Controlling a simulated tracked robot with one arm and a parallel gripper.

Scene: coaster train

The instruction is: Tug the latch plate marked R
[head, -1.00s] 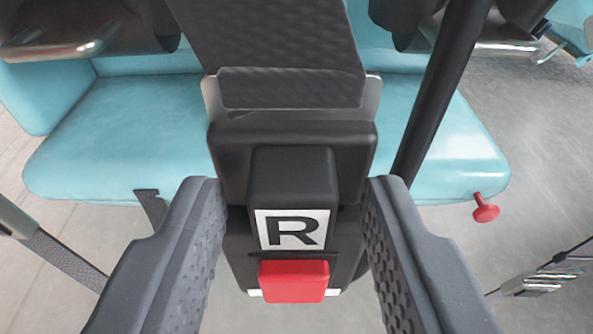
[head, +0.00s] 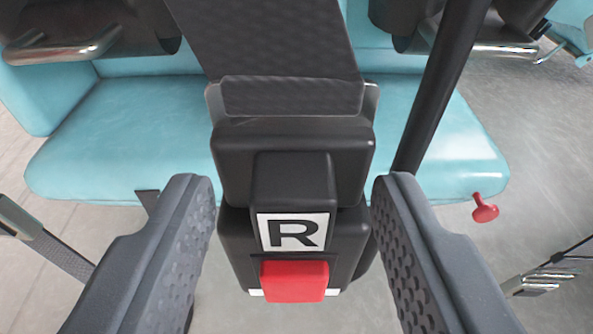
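The latch plate (head: 235,167) is a dark block with a metal edge at its top, joined to a wide dark strap. It sits in a black buckle (head: 235,245) that bears a white label with a black R (head: 293,232) and a red button (head: 294,281). My gripper (head: 294,185) is open, with one finger on each side of the latch plate and buckle. A gap shows between each finger and the block, so neither finger touches it. The lower inside of the buckle is hidden.
A turquoise seat (head: 120,135) lies behind the buckle. A black bar (head: 437,90) slants down close to the right of the latch plate. A red knob (head: 484,208) is at the seat's right edge. Other straps with metal ends hang at lower left (head: 45,240) and lower right (head: 540,283).

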